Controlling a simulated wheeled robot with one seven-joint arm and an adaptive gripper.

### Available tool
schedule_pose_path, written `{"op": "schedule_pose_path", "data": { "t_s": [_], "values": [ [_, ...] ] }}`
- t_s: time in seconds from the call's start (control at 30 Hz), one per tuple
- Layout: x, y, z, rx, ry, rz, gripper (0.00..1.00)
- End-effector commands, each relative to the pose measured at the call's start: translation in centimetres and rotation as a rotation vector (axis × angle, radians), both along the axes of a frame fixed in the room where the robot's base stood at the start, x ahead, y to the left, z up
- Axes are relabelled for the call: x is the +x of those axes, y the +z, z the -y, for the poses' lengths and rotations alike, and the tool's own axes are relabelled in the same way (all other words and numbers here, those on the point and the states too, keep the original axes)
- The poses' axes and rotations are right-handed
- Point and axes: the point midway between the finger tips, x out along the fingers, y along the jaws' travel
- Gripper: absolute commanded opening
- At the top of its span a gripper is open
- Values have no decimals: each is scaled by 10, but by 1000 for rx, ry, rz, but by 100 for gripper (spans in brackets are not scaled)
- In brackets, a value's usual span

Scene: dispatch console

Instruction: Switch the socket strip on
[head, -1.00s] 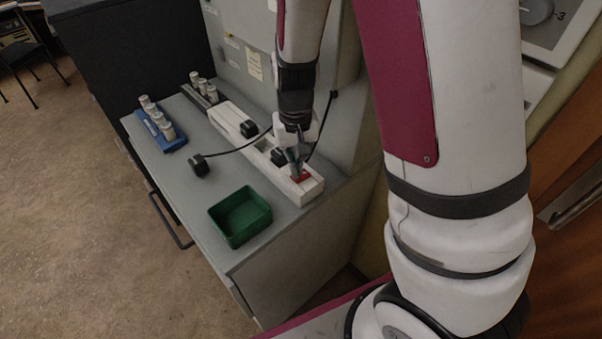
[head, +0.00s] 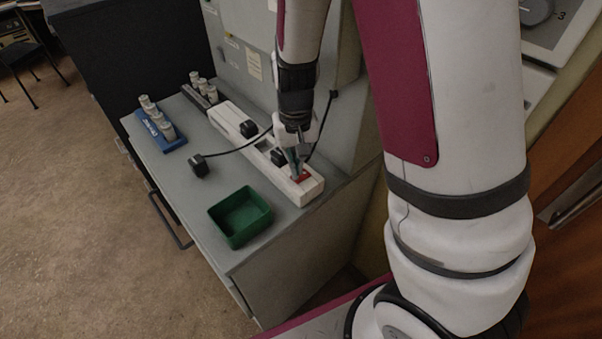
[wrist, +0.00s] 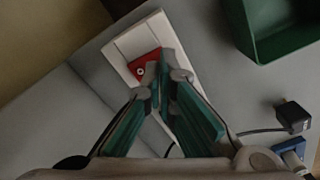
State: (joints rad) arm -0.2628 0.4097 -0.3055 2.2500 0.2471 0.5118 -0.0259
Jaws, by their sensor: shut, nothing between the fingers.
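The white socket strip (head: 228,118) lies along the back of the grey console top, with black plugs (head: 249,129) in it. Its red switch (head: 301,177) is at the near right end, and it shows in the wrist view as a red patch with a pale round mark (wrist: 141,70). My gripper (head: 296,172) is shut and empty, pointing down at the switch. In the wrist view the fingertips (wrist: 165,72) are right beside the red switch and cover part of it. I cannot tell whether they touch it.
A green open tray (head: 240,217) stands in front of the strip. A loose black plug (head: 199,165) on a cord lies left of it. A blue rack with pale cylinders (head: 172,146) is at the far left. The front right counter top is clear.

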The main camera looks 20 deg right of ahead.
Motion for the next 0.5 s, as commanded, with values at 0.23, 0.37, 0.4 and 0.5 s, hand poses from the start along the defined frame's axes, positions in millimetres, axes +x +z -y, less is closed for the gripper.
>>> {"op": "schedule_pose_path", "data": {
  "t_s": [0.23, 0.37, 0.4, 0.5],
  "values": [
    [0, -4, 0, 0, 0, 0, 0],
    [0, -6, 0, 0, 0, 0, 0],
    [0, -6, 0, 0, 0, 0, 0],
    [0, -8, 0, 0, 0, 0, 0]
  ]
}}
